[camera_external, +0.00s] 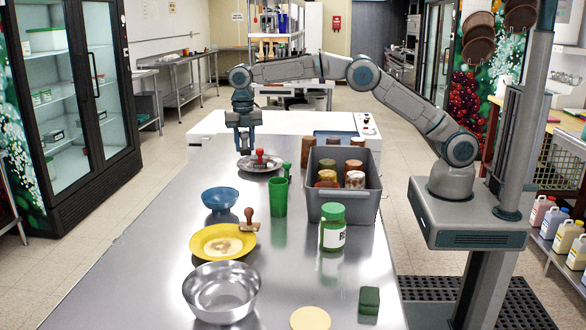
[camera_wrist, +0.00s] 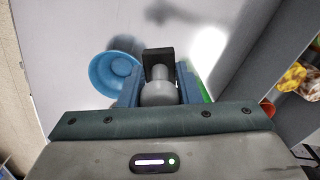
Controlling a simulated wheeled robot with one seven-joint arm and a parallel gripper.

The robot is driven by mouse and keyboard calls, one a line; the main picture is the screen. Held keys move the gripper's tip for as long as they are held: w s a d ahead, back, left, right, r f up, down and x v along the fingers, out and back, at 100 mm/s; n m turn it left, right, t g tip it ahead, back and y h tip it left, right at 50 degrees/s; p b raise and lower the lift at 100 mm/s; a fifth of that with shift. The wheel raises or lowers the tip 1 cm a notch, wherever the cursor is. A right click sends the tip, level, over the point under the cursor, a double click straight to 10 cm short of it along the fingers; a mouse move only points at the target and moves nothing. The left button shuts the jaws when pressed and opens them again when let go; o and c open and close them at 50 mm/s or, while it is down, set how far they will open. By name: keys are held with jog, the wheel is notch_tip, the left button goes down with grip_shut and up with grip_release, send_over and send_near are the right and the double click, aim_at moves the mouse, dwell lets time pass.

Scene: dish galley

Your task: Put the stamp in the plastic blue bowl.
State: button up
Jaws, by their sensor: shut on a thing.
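My gripper (camera_external: 243,150) is above the far left part of the metal table, with its fingers pointing down. It is shut on a stamp (camera_wrist: 158,92) with a rounded grey handle and a dark block, seen between the fingers in the wrist view. In the external view the stamp is hard to make out. The blue bowl (camera_external: 220,198) stands on the table, nearer the external camera than my gripper. In the wrist view the bowl (camera_wrist: 112,72) lies just left of the fingers, partly hidden by them, and its visible inside looks empty.
A red stamp (camera_external: 260,156) sits on a metal plate (camera_external: 272,164). A brown stamp (camera_external: 248,222) stands at a yellow plate (camera_external: 205,243). A green cup (camera_external: 278,197), a grey bin (camera_external: 370,200) with jars, a green jar (camera_external: 333,228) and a metal bowl (camera_external: 221,292) are also there.

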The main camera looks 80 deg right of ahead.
jog(key=w+a+f+p, duration=0.1)
jog(key=a+f, duration=0.1)
jog(key=w+a+f+p, duration=0.1)
jog(key=a+f, duration=0.1)
jog(key=f, duration=0.1)
jog(key=w+a+f+p, duration=0.1)
jog(key=a+f, duration=0.1)
jog(key=a, duration=0.1)
jog(key=shift+f, duration=0.3)
jog(key=shift+w+f, duration=0.1)
jog(key=shift+f, duration=0.4)
jog(key=shift+f, duration=0.1)
jog(key=shift+f, duration=0.4)
jog(key=o, duration=1)
jog(key=shift+c, duration=0.2)
